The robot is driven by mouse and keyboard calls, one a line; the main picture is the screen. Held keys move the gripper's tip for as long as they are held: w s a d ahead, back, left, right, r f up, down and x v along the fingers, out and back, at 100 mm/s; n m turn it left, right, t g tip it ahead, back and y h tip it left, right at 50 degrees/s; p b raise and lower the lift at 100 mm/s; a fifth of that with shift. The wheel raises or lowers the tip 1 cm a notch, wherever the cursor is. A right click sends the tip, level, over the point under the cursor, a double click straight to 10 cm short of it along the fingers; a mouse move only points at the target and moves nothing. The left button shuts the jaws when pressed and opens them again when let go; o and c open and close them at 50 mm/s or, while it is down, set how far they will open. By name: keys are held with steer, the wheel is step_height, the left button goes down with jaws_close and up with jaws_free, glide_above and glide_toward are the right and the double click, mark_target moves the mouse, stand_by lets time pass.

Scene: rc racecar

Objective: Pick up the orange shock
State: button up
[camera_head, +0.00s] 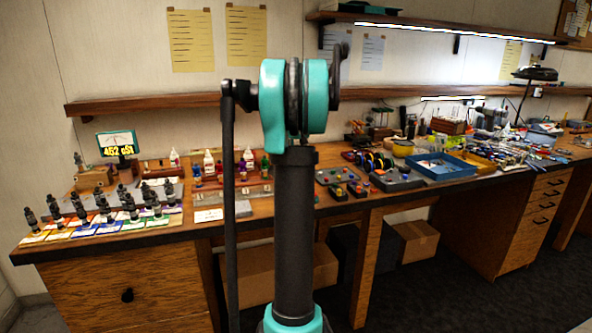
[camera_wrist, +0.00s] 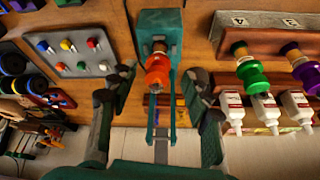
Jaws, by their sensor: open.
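The orange shock (camera_wrist: 158,72) is in the middle of the wrist view, seen at close range. It is against a teal block (camera_wrist: 160,25), and I cannot tell how it is held there. My gripper (camera_wrist: 158,85) is open, with one dark finger on each side of the orange shock. Gaps show between both fingers and the shock. In the head view my arm stands in front of the bench, and I cannot make out the gripper or the orange shock.
A green shock (camera_wrist: 251,78) and a purple shock (camera_wrist: 303,68) sit in a numbered rack (camera_wrist: 268,22) at the right, beside white bottles (camera_wrist: 265,110). A grey panel with coloured knobs (camera_wrist: 72,48) is at the left. A blue tray (camera_head: 441,167) lies farther along the bench.

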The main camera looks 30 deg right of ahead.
steer(key=shift+s+x, duration=0.1)
steer(key=shift+x, duration=1.25)
steer(key=shift+s+x, duration=0.15)
steer(key=shift+x, duration=1.15)
steer(key=shift+f, duration=0.1)
steer(key=shift+c, duration=0.5)
jaws_close()
steer(key=w+d+r+v, duration=0.1)
steer(key=d+v, duration=0.1)
steer(key=v, duration=1)
steer(key=s+a, duration=0.6)
steer(key=s, duration=0.6)
step_height(320, 180, up, 8)
steer(key=shift+w+f, duration=0.2)
